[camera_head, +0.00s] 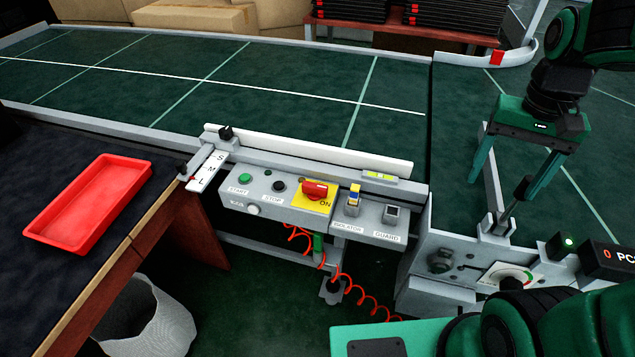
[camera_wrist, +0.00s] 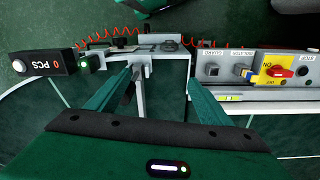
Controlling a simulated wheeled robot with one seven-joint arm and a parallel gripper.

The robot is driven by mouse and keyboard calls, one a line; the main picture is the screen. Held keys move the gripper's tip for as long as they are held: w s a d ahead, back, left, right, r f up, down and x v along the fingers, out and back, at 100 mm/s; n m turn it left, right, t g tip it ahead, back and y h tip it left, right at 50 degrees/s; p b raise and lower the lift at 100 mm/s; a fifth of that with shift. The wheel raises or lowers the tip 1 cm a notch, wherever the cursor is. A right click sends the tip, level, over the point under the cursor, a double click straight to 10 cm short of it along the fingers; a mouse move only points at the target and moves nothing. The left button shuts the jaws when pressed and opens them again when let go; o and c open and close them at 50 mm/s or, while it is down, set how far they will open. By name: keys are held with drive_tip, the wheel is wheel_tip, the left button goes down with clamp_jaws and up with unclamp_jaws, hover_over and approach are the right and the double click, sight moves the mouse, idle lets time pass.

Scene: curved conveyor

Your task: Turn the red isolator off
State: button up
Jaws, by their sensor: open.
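The red isolator knob (camera_head: 315,190) sits on a yellow plate (camera_head: 300,201) on the grey control panel, with its bar lying roughly crosswise and "ON" printed at its right. It also shows in the wrist view (camera_wrist: 280,71), at the right, upside down. An "ISOLATOR" label is under a blue-and-yellow part (camera_head: 353,198) just right of the plate. My gripper (camera_head: 507,188) is open and empty, fingers pointing down, well to the right of the knob, over the conveyor's right end near a grey post. In the wrist view its fingers (camera_wrist: 163,76) are spread apart.
The panel also has a green start button (camera_head: 245,178), a black stop button (camera_head: 278,186) and a guard switch (camera_head: 391,213). A white rail (camera_head: 320,154) runs behind it. A counter box (camera_head: 612,258) and dial (camera_head: 508,276) are at the right. A red tray (camera_head: 90,203) lies left.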

drive_tip(key=w+a, duration=0.7)
drive_tip(key=w, duration=0.1)
drive_tip(key=n, duration=0.2)
hover_over(316, 185)
wheel_tip(316, 185, down, 9)
wheel_tip(316, 185, down, 10)
drive_tip(key=shift+a+f, duration=0.15)
drive_tip(key=shift+c, duration=0.5)
drive_tip(key=c, duration=0.9)
drive_tip(key=shift+d, duration=0.3)
drive_tip(key=shift+c, duration=0.2)
drive_tip(key=shift+a, duration=0.15)
